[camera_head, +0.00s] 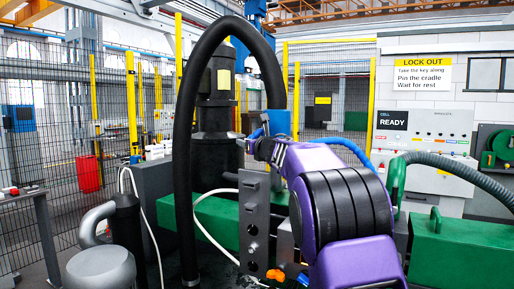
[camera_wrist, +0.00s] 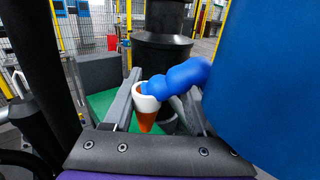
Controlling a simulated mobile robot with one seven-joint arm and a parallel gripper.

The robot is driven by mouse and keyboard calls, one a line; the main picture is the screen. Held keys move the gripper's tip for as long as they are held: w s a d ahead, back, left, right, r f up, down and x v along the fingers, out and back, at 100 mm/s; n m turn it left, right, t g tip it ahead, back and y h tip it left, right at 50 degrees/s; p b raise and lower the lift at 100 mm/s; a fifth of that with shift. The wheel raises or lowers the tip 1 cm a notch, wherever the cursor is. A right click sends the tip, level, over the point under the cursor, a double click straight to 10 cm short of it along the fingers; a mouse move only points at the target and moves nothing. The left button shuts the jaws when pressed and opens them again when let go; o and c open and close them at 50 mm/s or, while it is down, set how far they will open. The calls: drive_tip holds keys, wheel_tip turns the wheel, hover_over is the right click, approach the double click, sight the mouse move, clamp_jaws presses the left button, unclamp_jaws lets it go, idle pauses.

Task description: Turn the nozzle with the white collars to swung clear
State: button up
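In the wrist view a blue segmented nozzle hose (camera_wrist: 180,79) comes in from the right, past a large blue surface. It ends in a white collar (camera_wrist: 146,103) and an orange tip (camera_wrist: 146,121) pointing down. My gripper (camera_wrist: 163,88) has one grey finger on each side of the nozzle. The left finger is close against the white collar; I cannot tell whether it touches. A gap shows between the orange tip and the right finger, so the gripper looks open around the nozzle.
A thick black hose (camera_head: 183,160) arches left of my arm. A grey plate with holes (camera_head: 254,225) stands close beside it. A small orange piece (camera_head: 275,275) shows low down. Green housings (camera_head: 460,250) lie right. A black cylinder (camera_wrist: 160,55) stands behind the nozzle.

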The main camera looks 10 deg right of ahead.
drive_tip(key=b+v, duration=0.4)
drive_tip(key=v, duration=1.3)
drive_tip(key=shift+b, duration=0.4)
drive_tip(key=shift+f, duration=0.1)
